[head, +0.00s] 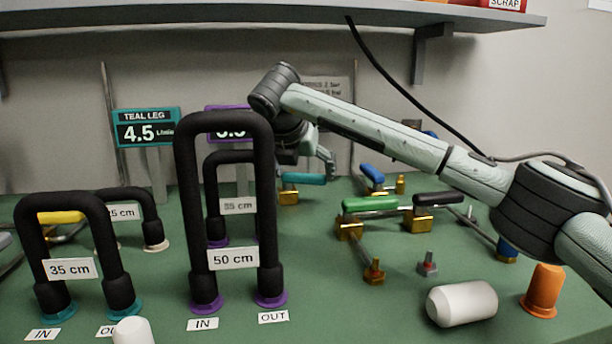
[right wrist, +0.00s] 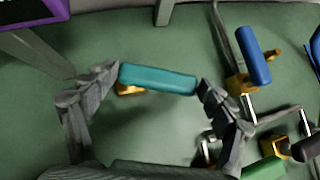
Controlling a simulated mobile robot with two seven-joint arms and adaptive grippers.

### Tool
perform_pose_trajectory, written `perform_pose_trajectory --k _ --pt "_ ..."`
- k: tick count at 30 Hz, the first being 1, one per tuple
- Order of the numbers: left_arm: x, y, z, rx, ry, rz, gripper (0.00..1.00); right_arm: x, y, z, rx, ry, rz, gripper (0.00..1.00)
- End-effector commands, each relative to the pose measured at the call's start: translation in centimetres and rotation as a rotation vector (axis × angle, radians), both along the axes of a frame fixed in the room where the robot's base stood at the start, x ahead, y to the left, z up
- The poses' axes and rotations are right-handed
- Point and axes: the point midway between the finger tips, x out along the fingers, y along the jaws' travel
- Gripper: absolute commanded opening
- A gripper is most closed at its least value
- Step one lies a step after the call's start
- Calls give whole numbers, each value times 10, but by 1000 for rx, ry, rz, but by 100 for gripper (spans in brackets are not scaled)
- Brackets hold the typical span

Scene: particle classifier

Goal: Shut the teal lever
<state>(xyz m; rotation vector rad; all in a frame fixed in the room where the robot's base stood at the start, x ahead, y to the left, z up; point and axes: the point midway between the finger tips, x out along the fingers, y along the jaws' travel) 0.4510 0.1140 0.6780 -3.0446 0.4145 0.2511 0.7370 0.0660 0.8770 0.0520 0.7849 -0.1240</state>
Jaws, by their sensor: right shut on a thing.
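The teal lever (head: 302,178) is a short rounded handle on a brass valve body (head: 289,196), standing at the back middle of the green bench. In the right wrist view the teal handle (right wrist: 158,79) lies crosswise between my fingertips. My right gripper (head: 308,171) reaches in from the right; in the right wrist view its fingers (right wrist: 159,80) close on the two ends of the handle. My left gripper is not in view.
Blue (head: 372,173), green (head: 370,204) and black (head: 440,198) levers stand to the right. Black hose loops, such as the 50 cm one (head: 265,200), stand at front left. A white cylinder (head: 462,303) and an orange cone (head: 544,290) are at front right. A shelf (head: 270,14) hangs above.

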Motion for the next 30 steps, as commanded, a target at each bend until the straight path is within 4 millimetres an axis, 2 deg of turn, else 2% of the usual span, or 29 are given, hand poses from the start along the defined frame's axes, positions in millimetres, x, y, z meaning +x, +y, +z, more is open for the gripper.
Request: perform_pose_trajectory --k 9,10,14,25,30 --pt "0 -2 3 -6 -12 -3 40 1 0 2 2 -5 -4 31" --pt "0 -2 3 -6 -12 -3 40 1 0 2 2 -5 -4 84" --pt "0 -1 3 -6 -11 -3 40 1 0 1 2 -4 -4 100" --pt "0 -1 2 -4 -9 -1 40 -1 0 2 0 -2 -3 100" --pt "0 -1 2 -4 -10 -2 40 -15 2 17 1 -5 -1 100"
